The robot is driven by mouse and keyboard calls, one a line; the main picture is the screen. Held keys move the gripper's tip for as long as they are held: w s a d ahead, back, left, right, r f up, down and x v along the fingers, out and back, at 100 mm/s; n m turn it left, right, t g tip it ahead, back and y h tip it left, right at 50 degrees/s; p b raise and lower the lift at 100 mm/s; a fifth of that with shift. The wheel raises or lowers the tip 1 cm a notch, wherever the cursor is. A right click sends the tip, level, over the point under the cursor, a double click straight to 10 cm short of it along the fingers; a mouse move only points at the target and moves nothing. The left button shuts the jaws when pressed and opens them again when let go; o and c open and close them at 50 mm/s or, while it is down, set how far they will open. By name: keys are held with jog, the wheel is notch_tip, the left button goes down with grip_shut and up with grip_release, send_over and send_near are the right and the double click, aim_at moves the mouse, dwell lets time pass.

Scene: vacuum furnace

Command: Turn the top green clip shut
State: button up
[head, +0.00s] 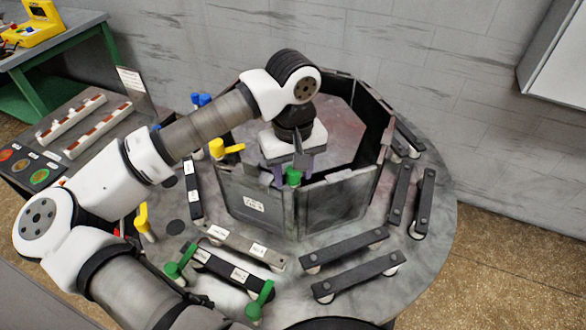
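The top green clip (293,176) sits on the upper rim of the dark panelled ring, at the front of the round table. My gripper (293,172) points down just over this rim. Its two fingers look spread apart, one on each side of the green clip, with the clip showing between and slightly below them. I cannot tell whether either finger touches it. The clip's far side and part of its handle are hidden by the gripper.
A yellow clip (226,149) is on the rim to the left, with a blue clip (201,99) behind. Two lower green clips (180,262) (260,300) stand at the table's front. Dark bars (345,250) lie around the ring. My arm spans the left side.

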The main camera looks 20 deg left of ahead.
jog(key=c, duration=0.8)
jog(key=shift+f+n+b, duration=0.1)
jog(key=shift+n+b, duration=0.2)
jog(key=shift+b, duration=0.35)
jog(key=shift+f+n+b, duration=0.15)
jog(key=shift+n+b, duration=0.45)
jog(key=shift+b, duration=0.45)
jog(key=n+b, duration=0.3)
jog(key=b, duration=0.2)
jog(key=n+b, duration=0.5)
jog(key=n, duration=0.1)
jog(key=shift+n, duration=0.4)
jog(key=n, duration=0.1)
jog(key=n+b, duration=0.2)
jog(key=n, duration=0.1)
jog(key=shift+r, duration=0.25)
jog(key=shift+o, duration=0.2)
jog(key=shift+n+b, duration=0.6)
jog(key=shift+n, duration=0.6)
